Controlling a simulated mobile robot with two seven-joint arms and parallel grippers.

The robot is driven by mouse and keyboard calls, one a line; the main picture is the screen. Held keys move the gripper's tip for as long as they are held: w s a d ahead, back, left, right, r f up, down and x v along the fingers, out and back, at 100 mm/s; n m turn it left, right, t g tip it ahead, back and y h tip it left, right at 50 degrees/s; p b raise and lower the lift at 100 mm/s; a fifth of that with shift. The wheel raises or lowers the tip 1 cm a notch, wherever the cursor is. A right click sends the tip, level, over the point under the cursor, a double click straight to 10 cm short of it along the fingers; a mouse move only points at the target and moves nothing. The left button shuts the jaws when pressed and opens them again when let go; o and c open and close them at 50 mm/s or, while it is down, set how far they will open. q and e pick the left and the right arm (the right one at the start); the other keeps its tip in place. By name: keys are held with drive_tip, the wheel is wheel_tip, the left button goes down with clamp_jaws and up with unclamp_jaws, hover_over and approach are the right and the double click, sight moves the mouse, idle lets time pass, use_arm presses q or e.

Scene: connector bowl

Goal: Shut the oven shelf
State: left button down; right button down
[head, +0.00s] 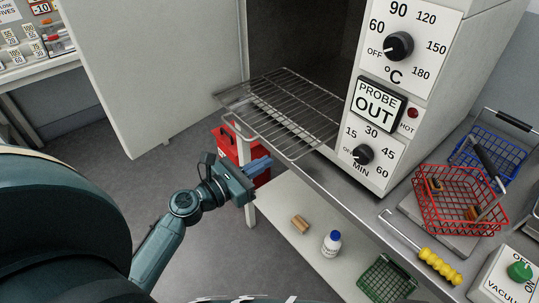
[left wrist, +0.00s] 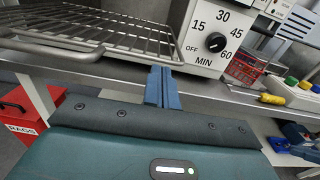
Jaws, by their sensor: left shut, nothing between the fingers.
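The wire oven shelf (head: 285,112) sticks out of the oven's dark opening (head: 300,40), past the bench edge. The oven door (head: 155,65) stands wide open to the left. My left gripper (head: 262,165) is shut and empty, low in front of the shelf's front edge in the head view. In the left wrist view the shut blue fingers (left wrist: 163,87) point toward the bench edge, and the shelf (left wrist: 90,32) shows above and to their left. I cannot tell from these frames whether the fingers touch anything.
The oven's control panel (head: 385,105) is right of the shelf. A red basket (head: 461,205), a blue basket (head: 497,150) and a yellow-handled tool (head: 438,265) are on the bench. A red bin (head: 228,146) stands below. A bottle (head: 332,243) and green basket (head: 384,280) are on the lower shelf.

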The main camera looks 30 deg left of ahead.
use_arm(q)
drive_tip(key=x, duration=0.2)
drive_tip(key=shift+w+d, duration=0.1)
drive_tip(key=shift+w, duration=0.15)
use_arm(e)
drive_tip(key=shift+w+d+r, duration=0.1)
drive_tip(key=shift+w, duration=0.05)
use_arm(q)
approach(329, 125)
drive_tip(key=x, duration=0.4)
drive_tip(key=shift+f, duration=0.25)
drive_tip(key=b+x, duration=0.2)
drive_tip(key=x, duration=0.3)
drive_tip(key=shift+w, duration=0.25)
drive_tip(key=shift+w+d, duration=0.15)
drive_tip(key=shift+w, duration=0.1)
drive_tip(key=shift+r, duration=0.25)
use_arm(e)
drive_tip(key=shift+a, duration=0.45)
use_arm(q)
drive_tip(key=shift+r, duration=0.1)
